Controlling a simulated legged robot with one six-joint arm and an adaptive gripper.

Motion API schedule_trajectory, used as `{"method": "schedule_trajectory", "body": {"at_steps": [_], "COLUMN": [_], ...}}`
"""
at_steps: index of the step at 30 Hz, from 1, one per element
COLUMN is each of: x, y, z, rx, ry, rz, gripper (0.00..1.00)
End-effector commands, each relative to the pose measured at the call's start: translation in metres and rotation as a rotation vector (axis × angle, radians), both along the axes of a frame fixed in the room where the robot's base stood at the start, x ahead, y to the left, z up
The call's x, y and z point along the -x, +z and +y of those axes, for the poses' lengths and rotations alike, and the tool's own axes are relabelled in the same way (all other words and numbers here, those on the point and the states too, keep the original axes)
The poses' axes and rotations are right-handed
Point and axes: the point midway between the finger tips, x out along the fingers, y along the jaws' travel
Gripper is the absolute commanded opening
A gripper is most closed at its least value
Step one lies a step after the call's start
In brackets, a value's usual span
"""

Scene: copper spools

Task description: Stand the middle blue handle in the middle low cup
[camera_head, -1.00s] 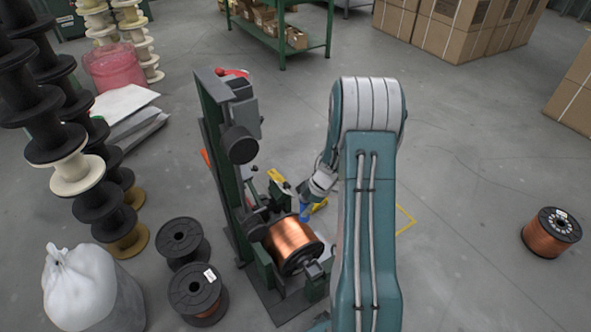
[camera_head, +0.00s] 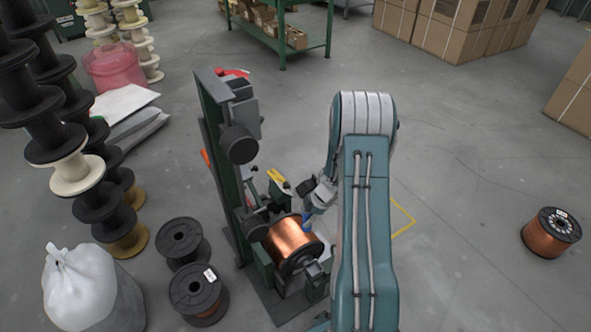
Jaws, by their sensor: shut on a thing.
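My gripper (camera_head: 309,210) is beside the copper spool, left of my upper arm and partly hidden by its own wrist. It is shut on a small blue handle (camera_head: 307,220), of which only a short piece shows below the fingers. The handle's lower end is close to the spool's right flange, and I cannot tell whether they touch. The middle low cup cannot be made out. My arm covers the floor to the right of the gripper.
The green winding machine (camera_head: 222,150) stands to the left, holding a copper spool (camera_head: 290,240). A yellow part (camera_head: 276,175) lies behind the spool. Two black spools stand at front left. Another copper spool (camera_head: 551,232) stands far right on open floor.

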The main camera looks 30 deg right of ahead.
Motion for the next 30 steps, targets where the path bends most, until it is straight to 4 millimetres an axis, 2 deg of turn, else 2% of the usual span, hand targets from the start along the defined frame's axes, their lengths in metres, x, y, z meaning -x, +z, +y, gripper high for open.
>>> {"method": "schedule_trajectory", "body": {"at_steps": [30], "x": [0.003], "y": [-0.060], "z": [-0.009], "rx": [0.000], "ry": [0.000], "rz": [0.000], "gripper": [0.00]}}
